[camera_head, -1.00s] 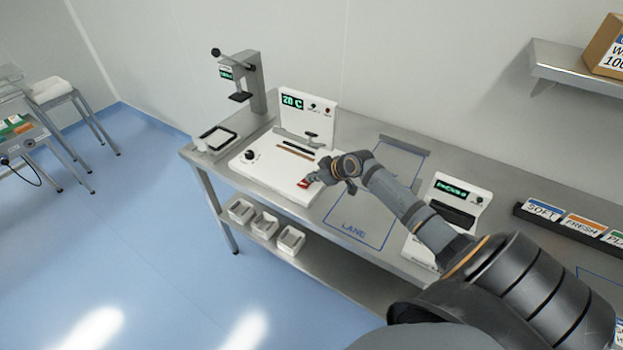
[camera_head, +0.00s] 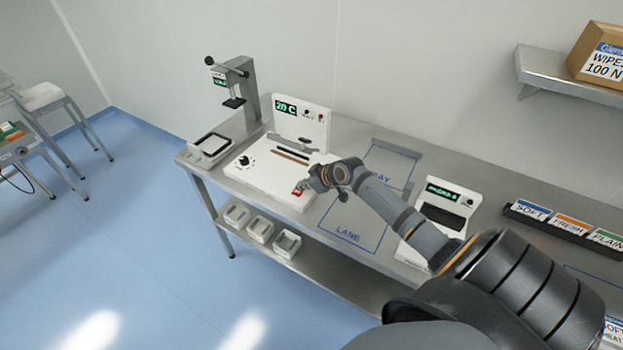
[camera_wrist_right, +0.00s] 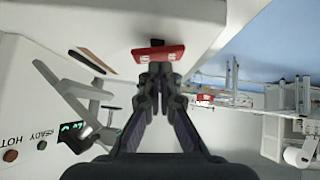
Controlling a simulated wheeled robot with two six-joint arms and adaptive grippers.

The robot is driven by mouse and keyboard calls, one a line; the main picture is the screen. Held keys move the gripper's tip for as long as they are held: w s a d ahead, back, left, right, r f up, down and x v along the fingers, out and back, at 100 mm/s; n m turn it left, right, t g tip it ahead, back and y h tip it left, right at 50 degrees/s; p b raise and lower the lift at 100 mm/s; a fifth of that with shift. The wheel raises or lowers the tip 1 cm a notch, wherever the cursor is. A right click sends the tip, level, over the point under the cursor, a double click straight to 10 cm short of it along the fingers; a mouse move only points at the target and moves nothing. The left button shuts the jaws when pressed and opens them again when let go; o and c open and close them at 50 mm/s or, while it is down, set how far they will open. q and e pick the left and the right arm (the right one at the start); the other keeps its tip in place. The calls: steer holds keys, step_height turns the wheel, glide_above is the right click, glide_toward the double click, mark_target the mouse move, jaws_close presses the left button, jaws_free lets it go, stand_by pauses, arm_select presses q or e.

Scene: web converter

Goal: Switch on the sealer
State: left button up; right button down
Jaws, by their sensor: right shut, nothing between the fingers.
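The sealer (camera_head: 262,174) is a white machine on the steel bench, with a green display (camera_head: 286,107) reading about 20 C on its upright panel. Its red rocker switch (camera_head: 298,192) sits at the front right corner of its base. My right gripper (camera_head: 304,187) is at that switch. In the right wrist view the shut fingertips (camera_wrist_right: 158,72) are right at the red switch (camera_wrist_right: 158,52), touching or nearly so; I cannot tell which. The READY and HOT lamps (camera_wrist_right: 28,148) on the panel look unlit. My left gripper is in no view.
A press with a lever (camera_head: 238,85) and a tray (camera_head: 212,145) stand left of the sealer.

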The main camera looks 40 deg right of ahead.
step_height(320, 180, up, 3)
steer(key=shift+a+r+p, duration=0.1)
steer(key=shift+a+p, duration=0.05)
steer(key=shift+p, duration=0.75)
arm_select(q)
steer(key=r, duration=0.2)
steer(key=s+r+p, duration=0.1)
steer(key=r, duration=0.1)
arm_select(e)
steer(key=v, duration=1)
steer(key=shift+s+a, duration=0.35)
steer(key=shift+s, duration=0.05)
steer(key=shift+w, duration=0.15)
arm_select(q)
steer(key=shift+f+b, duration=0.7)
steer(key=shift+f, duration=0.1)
arm_select(e)
steer(key=shift+w+d+r+n+t+h, duration=0.2)
steer(key=shift+w+d+n+t+h, duration=0.1)
steer(key=shift+h, duration=0.1)
